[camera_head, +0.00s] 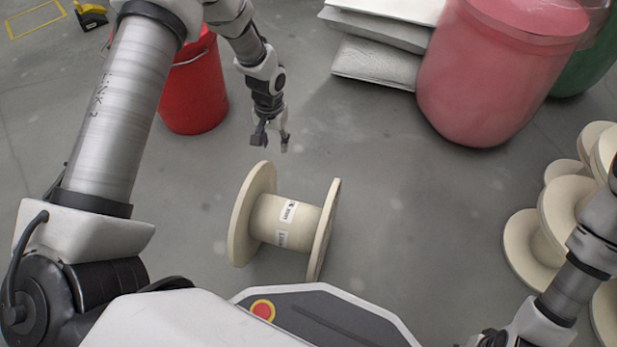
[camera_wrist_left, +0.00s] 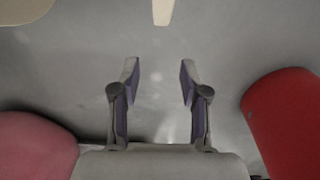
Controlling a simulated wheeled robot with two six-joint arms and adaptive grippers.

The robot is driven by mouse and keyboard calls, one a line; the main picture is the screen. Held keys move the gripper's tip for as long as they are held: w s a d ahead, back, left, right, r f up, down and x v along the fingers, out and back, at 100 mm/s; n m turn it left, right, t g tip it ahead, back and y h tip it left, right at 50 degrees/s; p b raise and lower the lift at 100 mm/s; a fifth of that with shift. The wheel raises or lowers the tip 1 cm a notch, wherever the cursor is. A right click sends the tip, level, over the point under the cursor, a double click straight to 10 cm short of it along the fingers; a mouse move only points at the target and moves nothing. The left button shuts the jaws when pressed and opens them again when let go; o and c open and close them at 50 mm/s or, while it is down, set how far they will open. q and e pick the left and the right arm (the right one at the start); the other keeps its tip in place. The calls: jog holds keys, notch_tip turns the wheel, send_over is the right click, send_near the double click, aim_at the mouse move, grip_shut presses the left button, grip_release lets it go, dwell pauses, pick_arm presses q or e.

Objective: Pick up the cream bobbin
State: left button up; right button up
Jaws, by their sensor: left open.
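The cream bobbin (camera_head: 284,222) lies on its side on the grey floor in the head view, in front of my base. It has two round flanges and a core with white labels. My left gripper (camera_head: 272,148) is open and empty, above and beyond the bobbin in the head view. In the left wrist view the open fingers (camera_wrist_left: 160,82) have only bare floor between them. Cream edges show at the top of that view, one at the top middle (camera_wrist_left: 163,10). My right arm shows at the right edge of the head view, but its gripper is out of sight.
A red bucket (camera_head: 194,90) stands behind my left arm. A pink barrel (camera_head: 490,75) and stacked white sacks (camera_head: 375,62) stand at the back right. Several more cream spools (camera_head: 530,250) are piled at the right. The floor around the bobbin is clear.

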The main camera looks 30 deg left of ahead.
pick_arm(q)
jog(key=shift+r, duration=0.1)
jog(key=shift+f+p, duration=0.3)
jog(key=shift+p, duration=0.2)
dwell(0.4)
grip_shut()
jog(key=o, duration=0.7)
grip_release()
